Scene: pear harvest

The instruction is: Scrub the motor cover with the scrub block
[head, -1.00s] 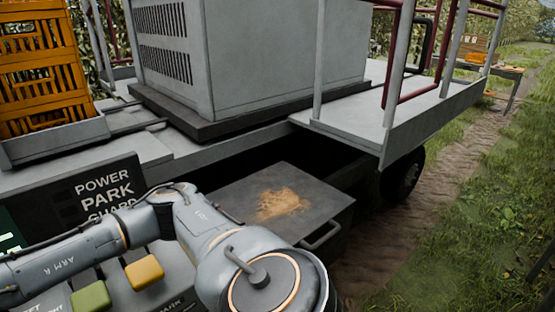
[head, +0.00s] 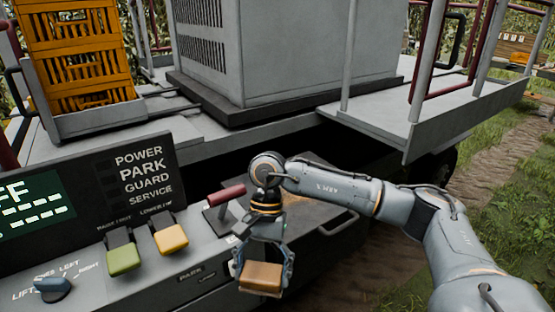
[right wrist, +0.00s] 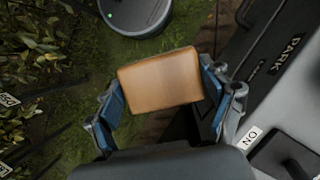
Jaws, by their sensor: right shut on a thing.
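The motor cover (head: 318,224) looks to be the dark flat lid with a handle, low beside the machine's deck. My right arm crosses in front of it in the head view. Part of a brown dirt patch (head: 292,196) shows on it; the rest is hidden. My right gripper (head: 262,268) is shut on the scrub block (head: 262,279), a tan-brown block, and points down. It is left of and nearer than the cover, apart from it, in front of the control panel. The right wrist view shows the block (right wrist: 162,80) between both blue-padded fingers. My left gripper is out of view.
A red-handled lever (head: 226,195) stands close left of my right gripper. Yellow (head: 171,238) and green (head: 124,260) switches and a blue knob (head: 52,289) are further left. A grey platform (head: 415,110) with rails overhangs behind. A round grey object (right wrist: 137,12) shows in the wrist view.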

